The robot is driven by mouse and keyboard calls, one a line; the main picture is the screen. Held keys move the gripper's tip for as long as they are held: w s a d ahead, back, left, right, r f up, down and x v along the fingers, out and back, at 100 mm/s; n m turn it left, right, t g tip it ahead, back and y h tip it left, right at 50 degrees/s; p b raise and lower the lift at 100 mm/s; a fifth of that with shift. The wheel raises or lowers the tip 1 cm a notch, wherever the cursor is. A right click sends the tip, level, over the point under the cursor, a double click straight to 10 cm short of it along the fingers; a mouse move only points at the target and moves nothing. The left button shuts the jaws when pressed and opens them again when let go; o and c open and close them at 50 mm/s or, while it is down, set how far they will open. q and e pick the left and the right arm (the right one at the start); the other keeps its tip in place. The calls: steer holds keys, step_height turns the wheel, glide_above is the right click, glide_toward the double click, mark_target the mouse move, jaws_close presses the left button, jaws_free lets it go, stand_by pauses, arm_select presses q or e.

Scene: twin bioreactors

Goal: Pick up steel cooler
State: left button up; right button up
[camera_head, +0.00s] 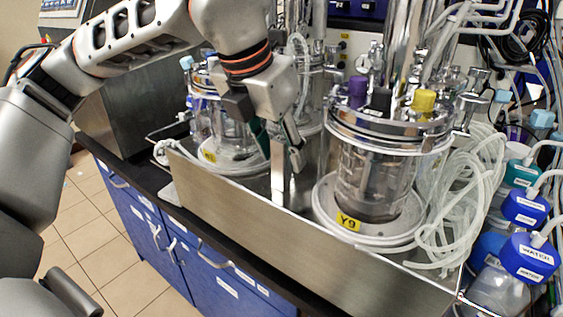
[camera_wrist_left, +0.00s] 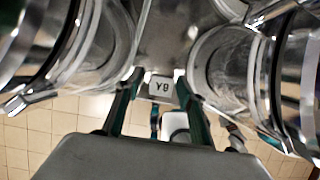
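A narrow upright steel piece (camera_head: 278,172), which I take to be the steel cooler, stands in the steel tray between two glass bioreactors. My left gripper (camera_head: 278,148) points down over its upper end, with one finger on each side. The fingers look apart, with the steel piece between them. In the left wrist view the two green-edged fingers (camera_wrist_left: 156,82) are also spread, with a small labelled plate (camera_wrist_left: 160,86) between their tips. I cannot tell whether either finger touches the steel piece. My right gripper is not in view.
The right bioreactor (camera_head: 375,175) with a Y9 label stands close beside the gripper. The left bioreactor (camera_head: 222,130) stands close on the other side. Coiled clear tubing (camera_head: 455,205) and blue-capped bottles (camera_head: 530,258) crowd the right. The tray's front wall (camera_head: 290,245) runs along the bench edge.

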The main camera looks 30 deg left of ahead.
arm_select(q)
steer(key=shift+w+f, duration=0.1)
steer(key=shift+f, duration=0.15)
jaws_close()
steer(key=shift+r, duration=0.15)
